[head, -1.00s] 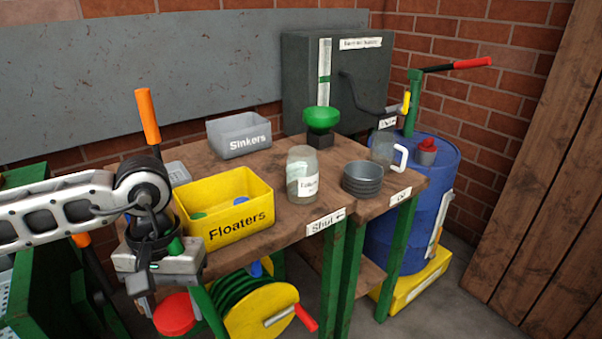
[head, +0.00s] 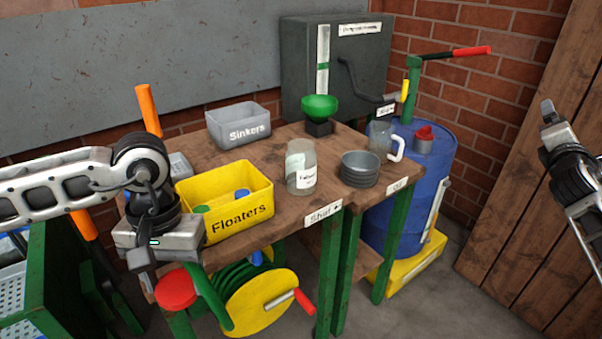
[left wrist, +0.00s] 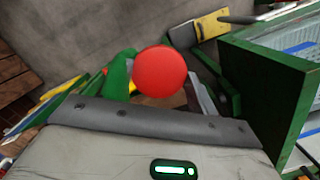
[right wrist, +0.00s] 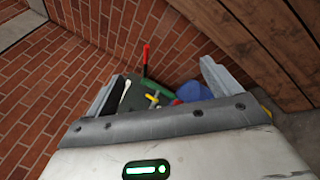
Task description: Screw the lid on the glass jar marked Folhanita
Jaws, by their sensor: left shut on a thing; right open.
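The glass jar (head: 301,166) stands upright and uncovered on the wooden bench, near its front edge. Its white label is too small to read surely. My left gripper (head: 158,268) is low at the front left, beside the yellow bin and well apart from the jar. It is shut on a round red lid (head: 176,289), which also shows in the left wrist view (left wrist: 160,72). One finger shows beside the lid there; the other is hard to make out. My right gripper (head: 547,106) is open and empty, raised at the far right; its spread fingers show in the right wrist view (right wrist: 158,82).
A yellow Floaters bin (head: 222,221) is left of the jar, a grey Sinkers bin (head: 240,130) behind. A grey round tin (head: 360,170) and a glass mug (head: 381,136) stand to the right. A yellow hose reel (head: 262,310) is below the bench.

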